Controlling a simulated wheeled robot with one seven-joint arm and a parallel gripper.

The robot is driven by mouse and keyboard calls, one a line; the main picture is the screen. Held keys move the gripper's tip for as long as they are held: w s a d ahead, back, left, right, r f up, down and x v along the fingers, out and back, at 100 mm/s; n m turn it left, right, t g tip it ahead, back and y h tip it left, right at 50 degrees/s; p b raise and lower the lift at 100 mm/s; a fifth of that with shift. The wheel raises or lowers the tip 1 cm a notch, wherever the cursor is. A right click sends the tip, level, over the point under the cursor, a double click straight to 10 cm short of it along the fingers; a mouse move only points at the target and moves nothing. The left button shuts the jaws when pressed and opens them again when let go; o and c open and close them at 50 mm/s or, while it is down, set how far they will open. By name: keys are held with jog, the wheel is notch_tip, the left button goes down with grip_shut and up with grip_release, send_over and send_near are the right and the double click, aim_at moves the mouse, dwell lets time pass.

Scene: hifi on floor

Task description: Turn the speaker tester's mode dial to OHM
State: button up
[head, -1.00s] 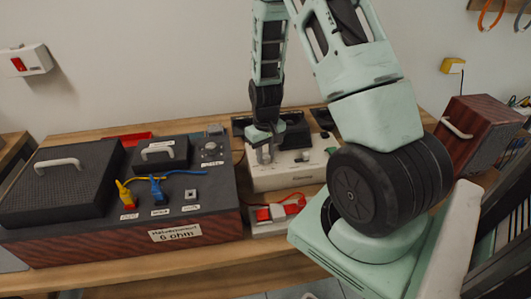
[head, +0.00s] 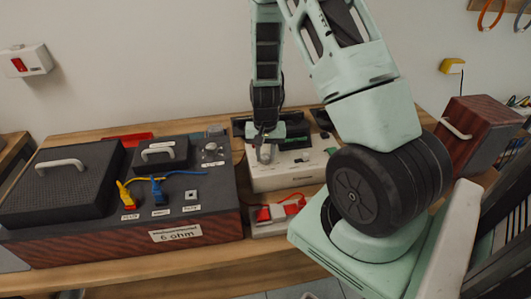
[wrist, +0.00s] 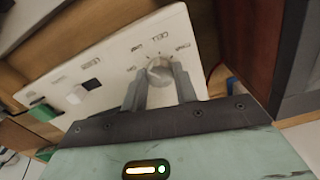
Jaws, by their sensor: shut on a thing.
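The speaker tester (head: 290,180) is a white box on the bench, and in the wrist view its white panel (wrist: 105,70) is tilted across the picture. The mode dial (wrist: 159,67) is a round pale knob with small labels around its far side, too blurred to read surely. My gripper (wrist: 159,77) is shut on the dial, one finger on each side. In the head view my gripper (head: 266,152) reaches down to the tester's left part and hides the dial, so I cannot tell its setting.
A dark amplifier-like box (head: 110,235) labelled 6 ohm stands close on the left, with yellow and blue plugs. A red-and-white item (head: 277,210) lies in front of the tester. A wooden speaker (head: 474,133) is at the right.

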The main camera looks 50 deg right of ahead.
aim_at(265, 156)
jog(key=shift+m, duration=1.1)
jog(key=o, duration=1)
jog(key=shift+r, duration=0.1)
notch_tip(265, 156, up, 17)
jog(key=shift+r+p, duration=0.15)
jog(key=shift+p, duration=0.25)
